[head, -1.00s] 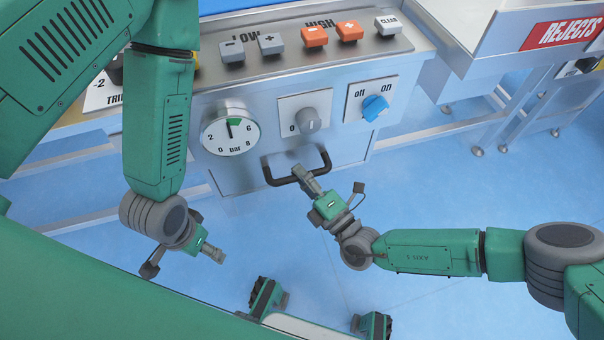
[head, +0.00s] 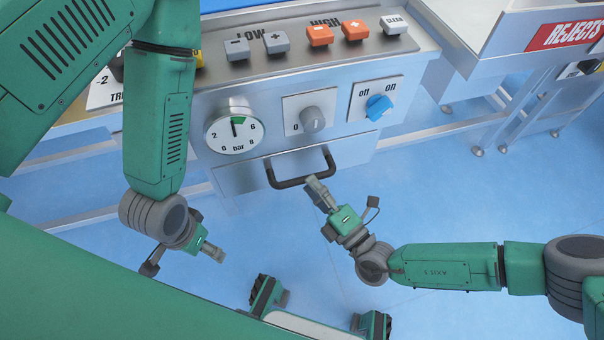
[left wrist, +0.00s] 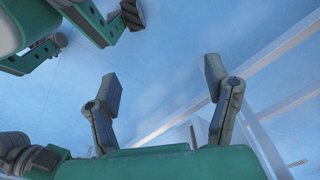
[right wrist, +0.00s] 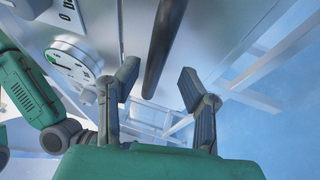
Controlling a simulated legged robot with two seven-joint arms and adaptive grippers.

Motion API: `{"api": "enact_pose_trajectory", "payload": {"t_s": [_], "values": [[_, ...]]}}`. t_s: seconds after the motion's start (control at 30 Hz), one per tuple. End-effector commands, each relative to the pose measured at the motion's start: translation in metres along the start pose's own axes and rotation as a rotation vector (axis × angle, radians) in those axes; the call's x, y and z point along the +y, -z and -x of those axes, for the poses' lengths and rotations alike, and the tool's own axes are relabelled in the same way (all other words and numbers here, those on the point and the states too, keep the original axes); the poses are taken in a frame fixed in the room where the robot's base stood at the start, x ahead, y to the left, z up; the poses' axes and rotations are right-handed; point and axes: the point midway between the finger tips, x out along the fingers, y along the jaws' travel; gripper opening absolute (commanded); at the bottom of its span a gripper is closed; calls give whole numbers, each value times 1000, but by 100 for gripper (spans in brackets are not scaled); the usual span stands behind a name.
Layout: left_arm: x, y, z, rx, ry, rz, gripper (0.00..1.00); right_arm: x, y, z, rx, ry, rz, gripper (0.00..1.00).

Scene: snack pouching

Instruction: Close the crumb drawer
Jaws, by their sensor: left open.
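The crumb drawer (head: 345,155) is the low metal front of the machine, with a dark bar handle (head: 302,176). Its front looks near the machine face; I cannot tell whether it is flush. My right gripper (head: 312,182) is just below and in front of the handle. In the right wrist view the handle (right wrist: 163,45) runs as a dark bar between and beyond the parted fingers (right wrist: 158,82); I see no grip on it. My left gripper (head: 220,258) hangs to the left and below, away from the drawer. Its fingers (left wrist: 160,75) are apart and empty.
Above the drawer are a pressure gauge (head: 234,131), a grey knob (head: 312,119) and a blue off/on knob (head: 378,107). Buttons line the panel top. A rejects tray (head: 500,30) stands to the right. The blue floor (head: 450,220) in front is free.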

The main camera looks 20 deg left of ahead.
Motion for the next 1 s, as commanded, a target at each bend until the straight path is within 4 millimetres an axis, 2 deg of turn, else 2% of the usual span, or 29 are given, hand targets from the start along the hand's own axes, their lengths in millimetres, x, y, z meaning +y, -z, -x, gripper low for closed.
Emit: {"api": "enact_pose_trajectory", "payload": {"t_s": [0.1, 0.33, 0.5, 0.77, 0.8, 0.87, 0.9, 1.0], "values": [[0, 0, 0, 0, 0, -1, 71, -1, -1, 29, -2, 3, -2, 36], [-1, 0, -1, 0, -3, 0, 71, -2, 0, 68, -1, 4, -1, 36], [-1, 0, -1, 0, -3, 0, 71, -2, 0, 80, 1, 3, 0, 36], [-1, 0, -1, -1, -3, -1, 71, -2, 0, 81, 1, 2, -1, 36], [-1, 1, -1, -2, -3, -1, 64, -2, 0, 81, 1, 2, -1, 36], [0, 0, -1, 0, -5, 2, 43, -1, 1, 81, 7, 3, 2, 36], [2, 0, -1, 2, -9, 7, 29, 0, 4, 80, 18, 3, 7, 36], [14, 0, -2, 12, -36, 37, 0, 7, 20, 78, 91, 4, 43, 36]]}}
